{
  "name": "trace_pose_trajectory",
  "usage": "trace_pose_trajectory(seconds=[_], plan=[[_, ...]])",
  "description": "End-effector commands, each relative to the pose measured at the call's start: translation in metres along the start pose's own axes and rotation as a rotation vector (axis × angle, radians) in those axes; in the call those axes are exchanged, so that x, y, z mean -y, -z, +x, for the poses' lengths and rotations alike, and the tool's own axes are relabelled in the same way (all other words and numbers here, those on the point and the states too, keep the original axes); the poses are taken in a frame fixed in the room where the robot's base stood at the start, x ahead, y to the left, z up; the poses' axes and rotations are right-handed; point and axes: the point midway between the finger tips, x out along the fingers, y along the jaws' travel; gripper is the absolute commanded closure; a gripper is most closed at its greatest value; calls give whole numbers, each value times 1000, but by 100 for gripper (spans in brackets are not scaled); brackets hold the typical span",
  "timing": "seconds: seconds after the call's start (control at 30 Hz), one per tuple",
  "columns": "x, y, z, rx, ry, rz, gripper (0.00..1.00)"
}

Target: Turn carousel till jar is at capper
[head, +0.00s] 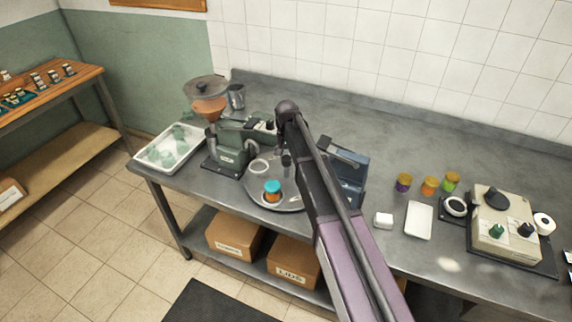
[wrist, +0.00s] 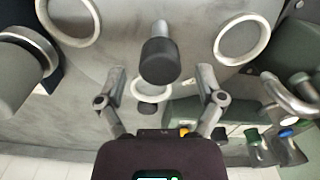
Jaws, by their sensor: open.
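The carousel (head: 285,203) is a round grey disc on the bench, partly hidden by my arm. An orange jar with a teal lid (head: 272,189) stands upright near its front edge. An empty ring seat (head: 259,166) shows behind the jar. In the wrist view the carousel (wrist: 195,80) carries several pale rings and an upright black-topped peg (wrist: 158,60). My gripper (wrist: 163,73) is open, its fingers apart on either side of the peg in the picture; I cannot tell if they touch it. I cannot tell for sure which machine is the capper.
A green machine (head: 232,152) with a hopper stands left of the carousel, and a blue machine (head: 350,172) right of it. A white tray (head: 168,161) sits at the left end.

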Motion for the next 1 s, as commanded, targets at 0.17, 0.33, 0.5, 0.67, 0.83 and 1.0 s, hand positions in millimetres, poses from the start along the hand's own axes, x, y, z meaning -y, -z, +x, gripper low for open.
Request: trace_pose_trajectory(seconds=[0.17,0.33,0.5,0.67,0.83,1.0], plan=[[0,0,14,0,0,0,13],[1,0,18,0,0,-1,13],[1,0,19,0,0,-1,13],[2,-1,19,0,0,-2,13],[2,-1,19,0,0,-2,39],[2,-1,19,0,0,-2,90]])
